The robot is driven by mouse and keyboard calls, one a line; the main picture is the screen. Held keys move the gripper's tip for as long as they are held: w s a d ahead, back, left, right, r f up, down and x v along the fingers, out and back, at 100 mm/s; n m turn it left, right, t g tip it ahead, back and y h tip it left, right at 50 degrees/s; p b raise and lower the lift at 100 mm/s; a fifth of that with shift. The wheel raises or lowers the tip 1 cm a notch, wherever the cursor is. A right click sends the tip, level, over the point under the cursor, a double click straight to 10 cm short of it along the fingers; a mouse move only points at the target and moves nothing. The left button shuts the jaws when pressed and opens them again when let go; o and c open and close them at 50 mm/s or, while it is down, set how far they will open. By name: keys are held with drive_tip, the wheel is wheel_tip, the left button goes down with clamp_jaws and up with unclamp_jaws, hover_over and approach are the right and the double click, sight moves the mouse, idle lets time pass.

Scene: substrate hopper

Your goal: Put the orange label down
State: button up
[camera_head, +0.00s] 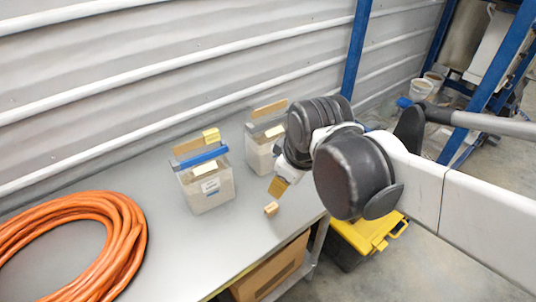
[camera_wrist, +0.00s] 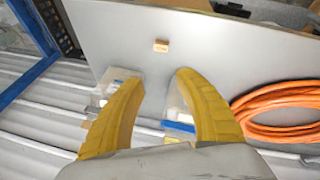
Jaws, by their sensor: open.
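A small orange-tan block (camera_head: 271,208), which I take to be the orange label, lies on the grey table (camera_head: 240,243) near its right edge. In the wrist view it (camera_wrist: 161,46) lies on the bare tabletop beyond my fingertips, apart from them. My gripper (camera_head: 279,186) shows yellow fingers just above and behind the block in the head view. In the wrist view my gripper (camera_wrist: 157,76) has its two yellow fingers spread wide with nothing held between them. My arm partly covers the gripper in the head view.
A clear bin with a blue bar (camera_head: 207,187) stands left of the block. A second clear bin (camera_head: 260,150) stands behind, near the ribbed wall. A coiled orange hose (camera_head: 125,240) lies at the left. A yellow-lidded box (camera_head: 365,232) is on the floor. Table between hose and block is clear.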

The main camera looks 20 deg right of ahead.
drive_tip(key=s+m, duration=0.1)
drive_tip(key=m, duration=0.1)
drive_tip(key=s+m+t, duration=0.1)
drive_tip(key=m, duration=0.1)
drive_tip(key=s+r+m+t, duration=0.1)
drive_tip(key=s+m, duration=0.1)
drive_tip(key=m, duration=0.1)
drive_tip(key=shift+s+a, duration=0.1)
